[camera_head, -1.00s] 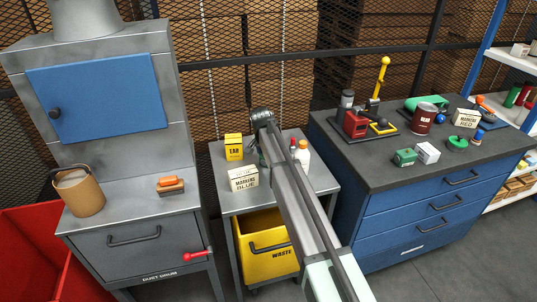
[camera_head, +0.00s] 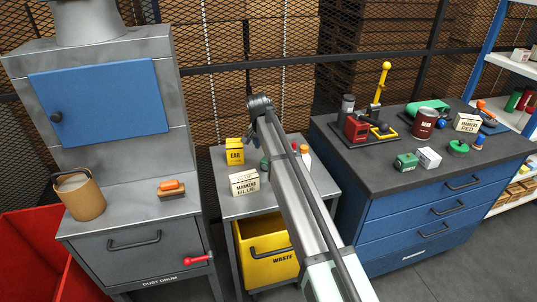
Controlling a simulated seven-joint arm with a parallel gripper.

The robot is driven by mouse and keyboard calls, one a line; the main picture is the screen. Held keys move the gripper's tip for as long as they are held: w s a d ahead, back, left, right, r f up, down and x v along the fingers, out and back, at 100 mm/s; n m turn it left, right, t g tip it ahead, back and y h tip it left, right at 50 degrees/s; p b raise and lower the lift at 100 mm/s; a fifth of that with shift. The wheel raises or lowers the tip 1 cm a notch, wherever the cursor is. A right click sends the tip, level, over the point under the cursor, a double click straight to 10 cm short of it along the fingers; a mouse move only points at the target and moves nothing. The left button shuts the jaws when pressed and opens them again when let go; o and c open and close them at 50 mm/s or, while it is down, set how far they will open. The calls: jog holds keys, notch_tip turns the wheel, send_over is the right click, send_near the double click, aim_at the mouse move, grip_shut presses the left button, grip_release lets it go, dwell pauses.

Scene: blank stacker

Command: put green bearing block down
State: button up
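A small green block (camera_head: 406,161), which looks like the bearing block, sits on the dark top of the blue drawer cabinet (camera_head: 345,150), near its front left, beside a white box. A small patch of green (camera_head: 264,164) also shows at the left edge of my arm, over the small grey cart. Most of it is hidden, so I cannot tell what it is or whether it is held. My arm reaches up over the cart, and its far joint is above the cart's back edge. My gripper's fingers are hidden behind the arm.
The cart (camera_head: 225,203) holds a yellow EAR box (camera_head: 234,151), a MARKERS BLUE box (camera_head: 244,183) and bottles, with a yellow WASTE bin (camera_head: 268,245) below. A red can (camera_head: 424,121) and a red-and-yellow press stand on the cabinet. The cabinet's front left top is clear.

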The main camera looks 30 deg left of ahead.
aim_at(265, 161)
jog(key=shift+v, duration=2.2)
jog(key=shift+o, duration=0.5)
